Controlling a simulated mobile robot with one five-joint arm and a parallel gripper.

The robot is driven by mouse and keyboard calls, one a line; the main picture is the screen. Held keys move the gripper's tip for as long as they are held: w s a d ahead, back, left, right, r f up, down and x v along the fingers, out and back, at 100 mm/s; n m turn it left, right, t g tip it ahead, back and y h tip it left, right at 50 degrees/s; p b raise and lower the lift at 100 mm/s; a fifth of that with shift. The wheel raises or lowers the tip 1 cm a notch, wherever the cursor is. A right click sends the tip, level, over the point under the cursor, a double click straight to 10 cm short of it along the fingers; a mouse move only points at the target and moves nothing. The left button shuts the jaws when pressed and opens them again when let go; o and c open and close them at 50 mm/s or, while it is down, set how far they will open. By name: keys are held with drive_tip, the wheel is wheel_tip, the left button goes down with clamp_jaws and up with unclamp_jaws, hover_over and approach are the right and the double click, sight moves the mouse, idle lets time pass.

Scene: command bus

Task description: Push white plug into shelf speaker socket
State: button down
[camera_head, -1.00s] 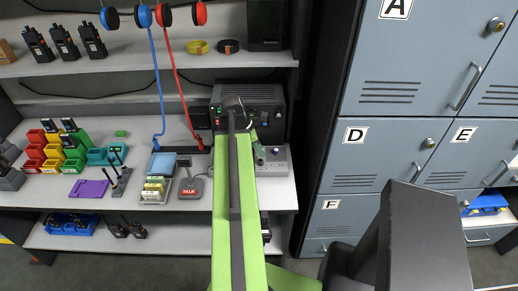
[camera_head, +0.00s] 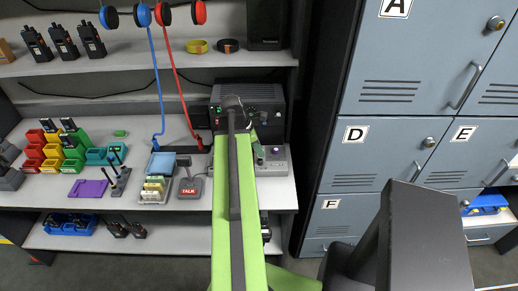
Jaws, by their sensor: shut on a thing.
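My gripper (camera_head: 235,103) is at the far end of my green arm, in front of the black radio unit (camera_head: 273,97) on the middle shelf. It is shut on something. My own wrist hides most of the fingertips, and the white plug cannot be made out there. A black speaker box (camera_head: 265,25) stands on the top shelf above the radio unit. I cannot make out its socket, nor tell whether the plug touches any socket.
A grey console (camera_head: 275,161) sits right of my arm. A talk button box (camera_head: 191,188), blue-topped device (camera_head: 163,164) and purple tray (camera_head: 89,188) lie left. Blue and red headsets (camera_head: 190,14) hang above. Lockers (camera_head: 387,95) stand right.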

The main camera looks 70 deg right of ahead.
drive_tip(key=shift+f+b, duration=1.05)
drive_tip(key=shift+f, duration=0.05)
idle(0.6)
drive_tip(key=shift+r, duration=0.1)
drive_tip(key=c, duration=1.2)
unclamp_jaws()
drive_tip(key=shift+o, duration=0.2)
drive_tip(key=shift+r, duration=0.1)
wheel_tip(320, 180, up, 8)
drive_tip(key=p, duration=0.8)
